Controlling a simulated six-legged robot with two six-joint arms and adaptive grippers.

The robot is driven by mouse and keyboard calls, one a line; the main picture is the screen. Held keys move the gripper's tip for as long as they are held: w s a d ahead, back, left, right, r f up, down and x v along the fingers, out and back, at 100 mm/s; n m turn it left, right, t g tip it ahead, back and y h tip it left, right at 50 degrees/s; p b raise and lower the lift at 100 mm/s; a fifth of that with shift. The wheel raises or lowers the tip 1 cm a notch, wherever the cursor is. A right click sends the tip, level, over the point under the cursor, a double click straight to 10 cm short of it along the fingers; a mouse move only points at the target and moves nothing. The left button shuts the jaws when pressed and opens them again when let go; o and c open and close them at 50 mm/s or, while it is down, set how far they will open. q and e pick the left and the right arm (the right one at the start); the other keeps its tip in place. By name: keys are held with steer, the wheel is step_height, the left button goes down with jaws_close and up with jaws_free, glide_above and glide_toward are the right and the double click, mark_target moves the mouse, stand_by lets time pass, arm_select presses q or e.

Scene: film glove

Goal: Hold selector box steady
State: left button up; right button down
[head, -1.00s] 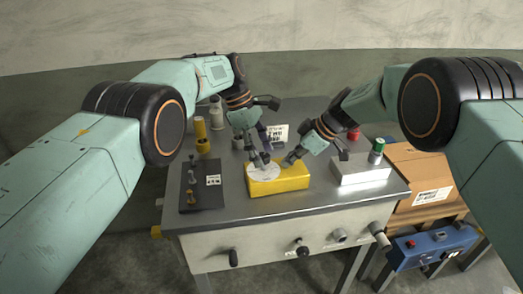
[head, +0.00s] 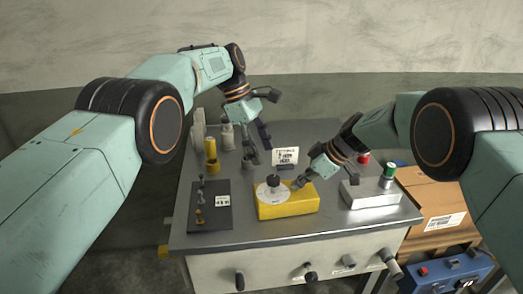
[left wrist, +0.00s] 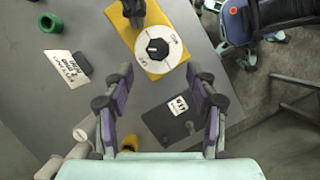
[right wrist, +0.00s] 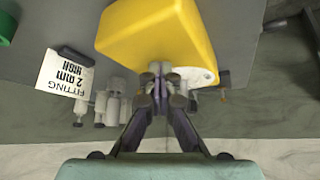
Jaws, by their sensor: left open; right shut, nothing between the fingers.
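The selector box is a yellow block (head: 290,209) on the grey bench, with a white dial (head: 268,194) and a black knob (head: 273,180) on top. It also shows in the left wrist view (left wrist: 153,67), its dial and knob facing the camera. My left gripper (head: 253,157) is open and empty, above and behind the box, apart from it. My right gripper (head: 299,184) is shut with nothing between its fingers. Its tips are at the box's top, right of the dial; in the right wrist view they overlap the yellow box (right wrist: 165,35), and contact is hard to tell.
A dark plate (head: 210,212) with small fittings lies left of the box. A white block (head: 370,195) with a green-topped post stands right. A printed card (head: 286,156) and a yellow cylinder (head: 211,155) stand behind. Knobs line the bench front. A cardboard box (head: 440,205) sits at right.

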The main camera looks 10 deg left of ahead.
arm_select(q)
step_height(320, 180, up, 5)
steer(key=y, duration=0.2)
glide_above(273, 179)
steer(key=d, duration=0.1)
steer(key=f+n, duration=0.1)
steer(key=f, duration=0.3)
steer(key=f+n+y, duration=0.1)
steer(key=f+n, duration=0.1)
steer(key=f, duration=0.2)
steer(key=a+f+n+t+y, duration=0.1)
steer(key=f+n, duration=0.1)
steer(key=f, duration=0.2)
steer(key=shift+w+f, duration=0.1)
steer(key=shift+c, duration=0.2)
steer(key=c, duration=1.1)
steer(key=shift+m, duration=0.3)
